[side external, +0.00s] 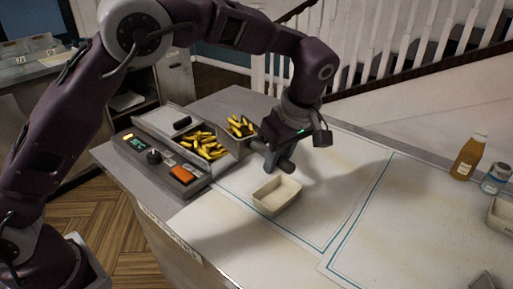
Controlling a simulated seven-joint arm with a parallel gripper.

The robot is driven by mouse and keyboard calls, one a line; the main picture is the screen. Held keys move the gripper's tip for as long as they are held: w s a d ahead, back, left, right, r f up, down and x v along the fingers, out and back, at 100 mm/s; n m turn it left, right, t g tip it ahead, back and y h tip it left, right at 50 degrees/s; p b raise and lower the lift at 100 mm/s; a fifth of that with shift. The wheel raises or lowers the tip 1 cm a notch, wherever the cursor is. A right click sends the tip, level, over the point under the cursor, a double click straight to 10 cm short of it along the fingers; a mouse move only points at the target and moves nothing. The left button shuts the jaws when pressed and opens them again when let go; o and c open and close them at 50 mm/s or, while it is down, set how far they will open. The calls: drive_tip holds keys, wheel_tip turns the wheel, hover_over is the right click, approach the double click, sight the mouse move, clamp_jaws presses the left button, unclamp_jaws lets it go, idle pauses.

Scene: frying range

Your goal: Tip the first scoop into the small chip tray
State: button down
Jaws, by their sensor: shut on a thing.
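My gripper (272,158) is shut on the dark handle of a grey metal scoop (237,141). The scoop is roughly level and loaded with yellow chips (240,125). It is beside the chip bin, up and left of the small chip tray in the picture. The small chip tray (277,195), a pale open box, stands on the white counter below my gripper and looks empty. More chips (204,145) lie in the bin of the frying unit (178,172). My fingers partly hide the scoop's handle.
The frying unit has a lit display, a black knob and an orange switch (181,175). A sauce bottle (468,158), a small jar (495,178) and another pale tray (503,216) are at the right. The counter between is clear, with blue outlines.

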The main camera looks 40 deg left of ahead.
drive_tip(key=s+d+m+t+h, duration=0.1)
drive_tip(key=s+d+m, duration=0.1)
drive_tip(key=s+d, duration=0.45)
drive_tip(key=s+d+m, duration=0.2)
drive_tip(key=s+d, duration=0.2)
drive_tip(key=d, duration=0.6)
drive_tip(key=w+a+r+g+h, duration=0.4)
drive_tip(key=a+r+h, duration=0.3)
drive_tip(key=r, duration=0.2)
drive_tip(key=shift+w+a+g, duration=0.15)
drive_tip(key=shift+w+g, duration=0.25)
drive_tip(key=shift+w, duration=0.25)
drive_tip(key=s+d+f+t+y, duration=0.5)
drive_tip(key=d+f+y, duration=0.2)
drive_tip(key=f, duration=0.1)
drive_tip(key=shift+f, duration=0.25)
idle(0.3)
